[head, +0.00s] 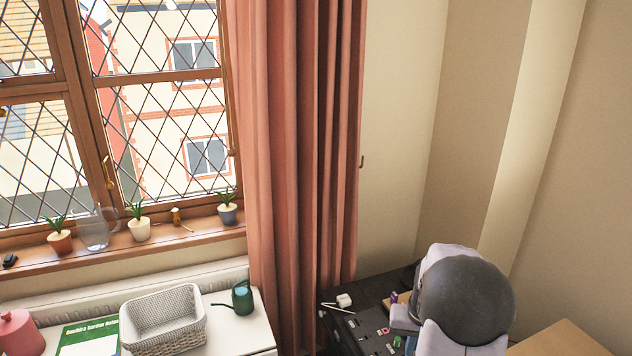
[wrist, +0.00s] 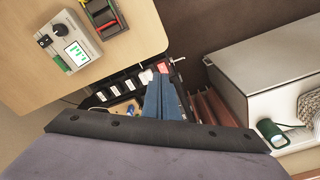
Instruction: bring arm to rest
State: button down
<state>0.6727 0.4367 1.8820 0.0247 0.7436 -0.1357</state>
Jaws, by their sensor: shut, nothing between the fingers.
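My gripper (wrist: 162,80) shows in the wrist view as two blue-grey fingers pressed together, with nothing between them. Its tips are over a dark surface with several small items, and I cannot tell the height above it. In the head view my arm, with a dark grey rounded joint and pale links, stands at the lower right. The fingers cannot be made out there.
A dark worktop (head: 345,320) with small items lies left of my arm. A white cabinet (head: 240,330) carries a woven basket (head: 165,318) and a green watering can (head: 242,297). A red curtain (head: 300,150) hangs behind. A wooden table (wrist: 30,75) holds a device (wrist: 72,42).

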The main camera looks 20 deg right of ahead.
jog(key=s+a+r+n, duration=0.1)
jog(key=s+a+n, duration=0.1)
jog(key=a, duration=0.7)
jog(key=s+a+r+n, duration=0.1)
jog(key=a+n, duration=0.1)
jog(key=a, duration=0.6)
jog(key=s+a+n, duration=0.2)
jog(key=s+a, duration=0.7)
notch_tip(320, 180, down, 27)
jog(key=b, duration=2.6)
jog(key=shift+w+r+g+b, duration=0.15)
jog(key=shift+w+g+b, duration=0.15)
jog(key=shift+g, duration=0.1)
